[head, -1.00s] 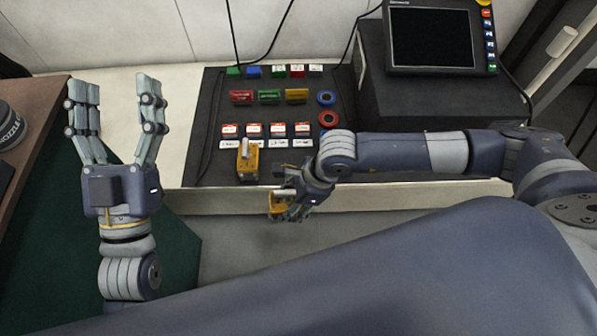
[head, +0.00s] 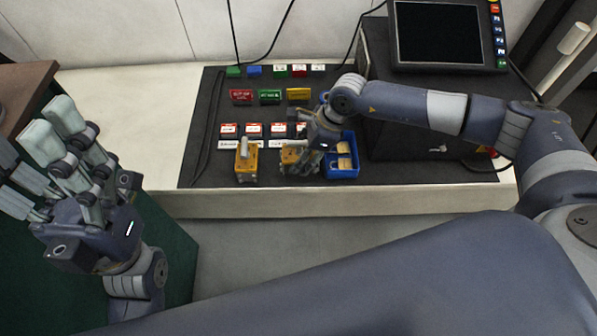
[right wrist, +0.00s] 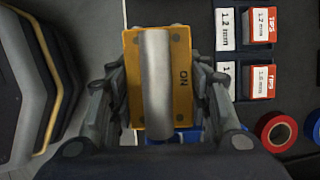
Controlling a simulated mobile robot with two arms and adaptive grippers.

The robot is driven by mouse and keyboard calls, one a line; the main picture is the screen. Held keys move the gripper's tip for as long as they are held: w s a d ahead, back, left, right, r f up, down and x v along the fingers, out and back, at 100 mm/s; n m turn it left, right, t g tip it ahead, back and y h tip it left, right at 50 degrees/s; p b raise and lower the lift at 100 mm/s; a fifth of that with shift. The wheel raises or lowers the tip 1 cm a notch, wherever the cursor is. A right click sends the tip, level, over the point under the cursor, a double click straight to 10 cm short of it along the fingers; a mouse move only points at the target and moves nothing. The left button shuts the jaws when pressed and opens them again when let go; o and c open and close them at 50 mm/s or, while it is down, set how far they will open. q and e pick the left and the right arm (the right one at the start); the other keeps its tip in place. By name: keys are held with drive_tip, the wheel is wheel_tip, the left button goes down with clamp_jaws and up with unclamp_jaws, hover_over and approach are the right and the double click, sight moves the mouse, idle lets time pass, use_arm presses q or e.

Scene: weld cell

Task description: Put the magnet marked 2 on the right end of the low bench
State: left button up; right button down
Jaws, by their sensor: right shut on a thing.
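My right gripper (head: 298,158) is shut on a yellow block magnet (head: 290,154) with a grey cylindrical top. In the right wrist view this magnet (right wrist: 181,60) sits between the fingers, and "ON" is on its face. A second yellow magnet (head: 246,165) stands upright on the dark mat, just left of the held one. I cannot read a 2 on either. I cannot tell whether the held magnet touches the mat. The mat lies on a pale, low bench (head: 130,120). My left gripper (head: 30,150) is open and empty at the left, away from the bench.
A blue bin (head: 341,170) with small parts stands right of my right gripper. Red-and-white boxes (head: 254,130) and coloured blocks (head: 269,97) stand behind the magnets. A black cabinet with a monitor (head: 438,35) fills the back right. The bench's left part is bare.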

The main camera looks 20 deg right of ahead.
drive_tip(key=shift+w+d, duration=0.25)
drive_tip(key=shift+w, duration=0.5)
wheel_tip(320, 180, down, 3)
drive_tip(key=shift+f+b, duration=0.1)
drive_tip(key=shift+b, duration=1.05)
drive_tip(key=shift+w+f, duration=0.1)
drive_tip(key=shift+f, duration=0.05)
drive_tip(key=c, duration=1.3)
unclamp_jaws()
drive_tip(key=shift+d+f, duration=0.1)
drive_tip(key=shift+f, duration=0.1)
drive_tip(key=o, duration=0.5)
drive_tip(key=shift+r, duration=0.1)
drive_tip(key=shift+c, duration=0.2)
